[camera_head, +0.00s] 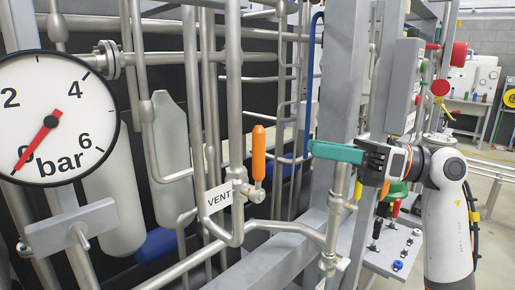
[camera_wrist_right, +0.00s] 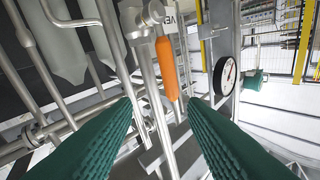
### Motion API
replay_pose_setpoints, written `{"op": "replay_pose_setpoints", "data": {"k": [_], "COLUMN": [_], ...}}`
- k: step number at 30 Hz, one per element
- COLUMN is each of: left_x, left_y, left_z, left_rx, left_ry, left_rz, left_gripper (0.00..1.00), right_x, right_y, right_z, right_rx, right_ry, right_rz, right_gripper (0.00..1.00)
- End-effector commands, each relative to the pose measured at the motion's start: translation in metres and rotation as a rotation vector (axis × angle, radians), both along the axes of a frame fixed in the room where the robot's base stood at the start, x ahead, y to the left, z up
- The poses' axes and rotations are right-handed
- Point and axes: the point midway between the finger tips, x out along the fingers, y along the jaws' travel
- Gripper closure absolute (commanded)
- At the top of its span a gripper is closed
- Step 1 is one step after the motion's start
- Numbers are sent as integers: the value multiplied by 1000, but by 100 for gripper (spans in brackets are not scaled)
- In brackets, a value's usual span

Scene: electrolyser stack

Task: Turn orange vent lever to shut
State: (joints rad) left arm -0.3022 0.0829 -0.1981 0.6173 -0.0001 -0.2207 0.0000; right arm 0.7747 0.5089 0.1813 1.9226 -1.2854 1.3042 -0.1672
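The orange vent lever (camera_head: 258,152) stands upright on a small valve (camera_head: 246,192) on the pipe, beside the VENT label (camera_head: 219,197). In the right wrist view the lever (camera_wrist_right: 167,68) lies ahead, in line with the gap between my fingers, and its valve body (camera_wrist_right: 142,20) is at the top. My right gripper (camera_head: 312,149), with green fingers, is to the right of the lever in the head view and apart from it. In the wrist view its fingers (camera_wrist_right: 158,103) are spread with nothing between them. My left gripper is not in view.
A round bar gauge (camera_head: 55,150) is at the left, its red needle near 0. A grey upright post (camera_head: 341,90) stands behind my right gripper. Pipes (camera_head: 191,80) run close around the lever. A panel with knobs (camera_head: 385,262) is below my right arm.

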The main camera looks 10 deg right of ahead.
Motion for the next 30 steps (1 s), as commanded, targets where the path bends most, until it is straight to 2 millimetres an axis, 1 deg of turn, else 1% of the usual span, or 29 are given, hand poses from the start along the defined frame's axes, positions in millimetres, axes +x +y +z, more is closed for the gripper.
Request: {"op": "replay_pose_setpoints", "data": {"k": [1, 3, 7, 11, 21, 24, 30], "left_x": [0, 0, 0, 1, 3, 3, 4], "left_y": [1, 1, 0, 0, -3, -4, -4], "left_z": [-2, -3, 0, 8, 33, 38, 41], "left_rx": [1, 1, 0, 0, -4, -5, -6], "left_ry": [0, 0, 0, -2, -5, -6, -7], "left_rz": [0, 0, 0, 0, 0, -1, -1], "left_gripper": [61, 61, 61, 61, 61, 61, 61], "right_x": [-13, -23, -28, -22, 4, 10, 16], "right_y": [1, 1, 5, 20, 82, 96, 110], "right_z": [7, 12, 16, 18, 18, 17, 15], "right_rx": [-77, -150, -203, -203, -198, -197, -200], "right_ry": [-70, -125, -163, -163, -158, -157, -159], "right_rz": [-29, -62, -86, -84, -82, -82, -85], "right_gripper": [61, 61, 61, 61, 61, 61, 61]}}
